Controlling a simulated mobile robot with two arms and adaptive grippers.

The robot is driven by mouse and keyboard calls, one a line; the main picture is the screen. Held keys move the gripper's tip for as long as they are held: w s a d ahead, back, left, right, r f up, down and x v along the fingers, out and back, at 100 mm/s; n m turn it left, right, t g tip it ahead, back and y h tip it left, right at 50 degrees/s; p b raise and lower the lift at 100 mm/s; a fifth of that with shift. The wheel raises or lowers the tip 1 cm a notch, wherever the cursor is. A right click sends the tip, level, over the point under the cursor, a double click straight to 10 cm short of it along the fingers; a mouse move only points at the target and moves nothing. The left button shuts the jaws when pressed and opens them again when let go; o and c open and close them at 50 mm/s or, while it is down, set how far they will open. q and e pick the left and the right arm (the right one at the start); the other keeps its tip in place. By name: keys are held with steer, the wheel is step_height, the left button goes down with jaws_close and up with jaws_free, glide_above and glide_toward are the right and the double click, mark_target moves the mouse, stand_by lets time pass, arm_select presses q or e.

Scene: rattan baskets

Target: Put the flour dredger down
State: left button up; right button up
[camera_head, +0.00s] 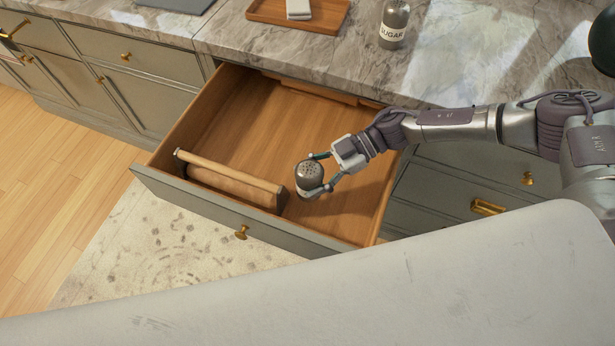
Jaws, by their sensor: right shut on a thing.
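The flour dredger (309,173) is a small metal shaker with a perforated domed top, seen from above, inside the outline of the open drawer (169,185). My right gripper (318,172) comes in from the right and is shut around the dredger's sides. The dredger looks upright. I cannot tell whether its base touches the drawer floor. My left gripper is not in view.
Bare drawer floor shows behind and to the right. A sugar shaker (393,24) and a wooden tray (327,18) with a white item stand on the marble counter (245,38).

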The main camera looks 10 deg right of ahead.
mark_target(311, 188)
steer(key=shift+f, duration=2.5)
steer(key=shift+f+b, duration=0.1)
steer(key=shift+b, duration=0.2)
steer(key=shift+f, duration=0.1)
steer(key=o, duration=1.3)
steer(key=shift+d+r, duration=0.1)
steer(key=shift+r, duration=0.2)
steer(key=b+v, duration=0.1)
steer(key=v, duration=0.6)
steer(key=shift+w+d, duration=0.1)
